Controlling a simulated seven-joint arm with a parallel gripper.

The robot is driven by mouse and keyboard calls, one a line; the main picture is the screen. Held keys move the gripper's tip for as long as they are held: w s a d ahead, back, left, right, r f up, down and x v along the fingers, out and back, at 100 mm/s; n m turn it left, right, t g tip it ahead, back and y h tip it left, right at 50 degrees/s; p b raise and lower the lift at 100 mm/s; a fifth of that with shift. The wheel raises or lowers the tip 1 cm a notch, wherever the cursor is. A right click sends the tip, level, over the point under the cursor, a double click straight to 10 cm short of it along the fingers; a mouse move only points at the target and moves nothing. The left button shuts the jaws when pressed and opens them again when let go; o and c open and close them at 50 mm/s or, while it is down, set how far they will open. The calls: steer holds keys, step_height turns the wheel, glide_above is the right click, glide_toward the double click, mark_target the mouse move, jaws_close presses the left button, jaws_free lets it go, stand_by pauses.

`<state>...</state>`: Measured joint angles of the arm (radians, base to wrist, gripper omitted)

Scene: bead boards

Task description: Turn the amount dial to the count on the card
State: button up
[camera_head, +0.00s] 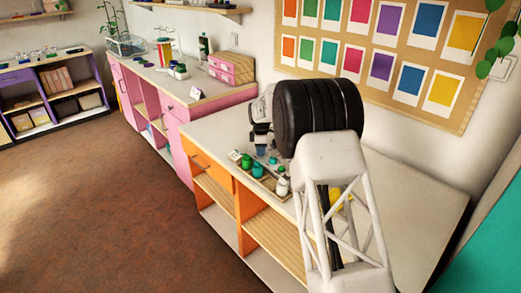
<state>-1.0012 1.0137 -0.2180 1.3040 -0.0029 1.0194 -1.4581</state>
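My arm's white links and black ribbed joint cover much of the near counter (420,205). My gripper (261,148) seems to be the small grey and dark part left of the black joint, low over the counter's left part. Its fingers are too small to tell whether they are open or shut. I cannot make out the amount dial; it may be hidden by my arm or too small to see.
Beside my gripper, a wooden tray holds small pots, including a green one (247,161), a teal one (258,170) and a white one (282,187). A yellow thing (336,197) shows partly behind my arm. The pink counter (213,97) bears jars and pink boxes (231,69).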

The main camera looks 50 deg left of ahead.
steer(key=shift+c, duration=1.3)
steer(key=shift+m, duration=0.5)
steer(key=m, duration=1)
steer(key=shift+a+m, duration=0.1)
steer(key=shift+m, duration=0.3)
steer(key=m, duration=0.6)
steer(key=shift+r, duration=0.1)
steer(key=m, duration=0.6)
